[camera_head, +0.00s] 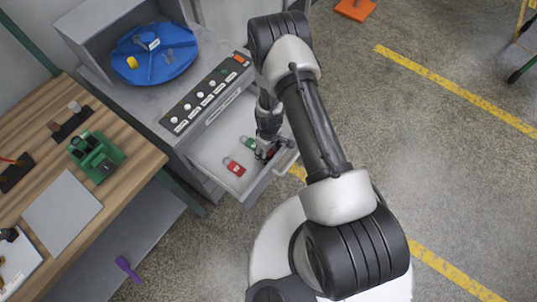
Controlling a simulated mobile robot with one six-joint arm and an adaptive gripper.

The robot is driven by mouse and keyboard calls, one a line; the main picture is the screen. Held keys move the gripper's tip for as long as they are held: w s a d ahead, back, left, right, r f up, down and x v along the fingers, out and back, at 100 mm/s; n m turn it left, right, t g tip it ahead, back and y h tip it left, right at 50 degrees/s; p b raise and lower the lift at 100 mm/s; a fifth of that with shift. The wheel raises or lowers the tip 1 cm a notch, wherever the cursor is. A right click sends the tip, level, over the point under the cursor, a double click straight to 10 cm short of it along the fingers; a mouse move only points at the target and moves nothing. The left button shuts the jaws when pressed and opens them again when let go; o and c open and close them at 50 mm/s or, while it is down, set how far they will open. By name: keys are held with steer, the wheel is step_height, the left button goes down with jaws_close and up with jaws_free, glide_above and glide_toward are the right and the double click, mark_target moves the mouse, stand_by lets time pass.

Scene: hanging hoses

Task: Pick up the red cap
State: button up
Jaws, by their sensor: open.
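An open grey drawer (214,149) holds a small red piece (235,169) with a pale label and a grey end. A green piece (249,143) of similar shape lies further back in the drawer. My gripper (266,153) is open and low over the drawer's right part, near the front edge. A bit of red shows right at its fingers, mostly hidden by them. I cannot tell which red thing is the cap, nor whether the fingers touch the one beside them.
Above the drawer, a panel (205,95) carries a row of white knobs. A blue round tray (170,72) with a yellow piece (132,63) stands on the cabinet. A wooden bench (125,185) with a green fixture (96,155) is at left. The floor at right is mostly clear.

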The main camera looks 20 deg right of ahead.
steer(key=shift+r, duration=0.1)
steer(key=c, duration=0.8)
steer(key=shift+c, duration=0.2)
